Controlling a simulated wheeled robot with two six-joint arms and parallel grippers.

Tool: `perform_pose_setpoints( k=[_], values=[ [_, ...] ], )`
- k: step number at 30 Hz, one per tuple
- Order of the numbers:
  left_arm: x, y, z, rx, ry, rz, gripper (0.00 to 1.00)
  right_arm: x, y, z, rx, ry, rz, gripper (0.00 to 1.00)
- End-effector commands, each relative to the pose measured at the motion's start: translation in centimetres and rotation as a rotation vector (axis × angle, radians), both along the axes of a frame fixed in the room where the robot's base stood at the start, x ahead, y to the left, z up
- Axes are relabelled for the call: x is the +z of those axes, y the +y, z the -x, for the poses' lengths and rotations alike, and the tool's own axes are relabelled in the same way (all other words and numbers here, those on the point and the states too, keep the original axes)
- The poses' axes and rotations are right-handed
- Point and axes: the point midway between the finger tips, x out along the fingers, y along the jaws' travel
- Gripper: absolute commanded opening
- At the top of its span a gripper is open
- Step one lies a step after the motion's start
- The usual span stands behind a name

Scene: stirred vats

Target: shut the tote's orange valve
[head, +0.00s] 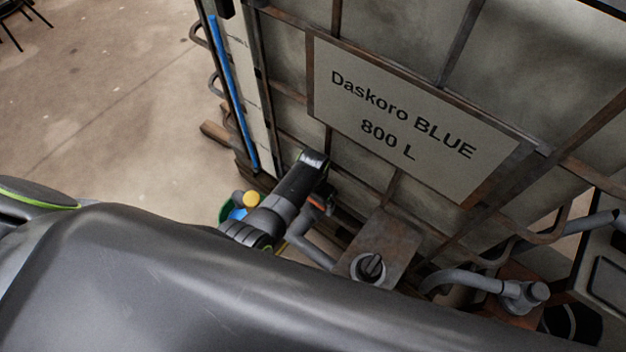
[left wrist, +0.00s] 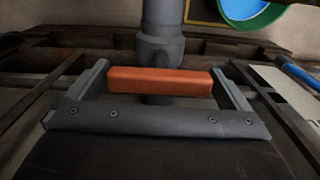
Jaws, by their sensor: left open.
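The tote (head: 285,40) is a caged tank with a plate reading "Daskoro BLUE 800 L". Its orange valve handle (head: 319,203) shows only as a small patch low at its front, mostly hidden by my left wrist. In the left wrist view the orange handle (left wrist: 160,81) is a bar lying crosswise over a grey pipe (left wrist: 162,25). My left gripper (left wrist: 160,90) is open, with one finger beyond each end of the bar. A narrow gap shows at each side; I cannot tell whether either finger touches it. My right gripper is not in view.
A blue level strip (head: 232,90) runs up the tote's left edge. A green and blue round thing (left wrist: 250,10) and a yellow cap (head: 251,199) are close by my left wrist. Grey pipes (head: 470,281) run at the right. Open floor (head: 110,110) lies to the left.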

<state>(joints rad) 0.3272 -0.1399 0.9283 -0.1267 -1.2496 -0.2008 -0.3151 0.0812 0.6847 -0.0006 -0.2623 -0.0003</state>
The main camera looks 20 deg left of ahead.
Motion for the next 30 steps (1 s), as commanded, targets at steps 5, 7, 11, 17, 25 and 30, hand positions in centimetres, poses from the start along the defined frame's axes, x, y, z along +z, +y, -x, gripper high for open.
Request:
perform_pose_setpoints(
  k=[5, 7, 11, 17, 25, 30],
  values=[
    [4.0, 0.0, 0.0, 0.001, -0.003, 0.001, 1.00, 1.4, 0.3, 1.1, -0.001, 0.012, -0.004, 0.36],
    [5.5, 0.0, 0.0, 0.001, -0.004, 0.001, 1.00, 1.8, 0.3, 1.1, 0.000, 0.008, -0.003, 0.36],
    [8.3, 0.0, 0.0, 0.000, -0.003, 0.001, 1.00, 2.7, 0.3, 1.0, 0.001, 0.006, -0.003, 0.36],
    [12.5, 0.0, -0.1, -0.001, -0.003, 0.001, 1.00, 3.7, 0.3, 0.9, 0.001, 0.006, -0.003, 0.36],
    [15.5, 0.0, 0.0, -0.001, 0.000, 0.000, 1.00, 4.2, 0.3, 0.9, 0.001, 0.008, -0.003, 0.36],
    [15.9, 0.0, 0.0, -0.001, 0.001, 0.000, 1.00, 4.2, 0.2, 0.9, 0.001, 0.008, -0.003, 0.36]
  ],
)
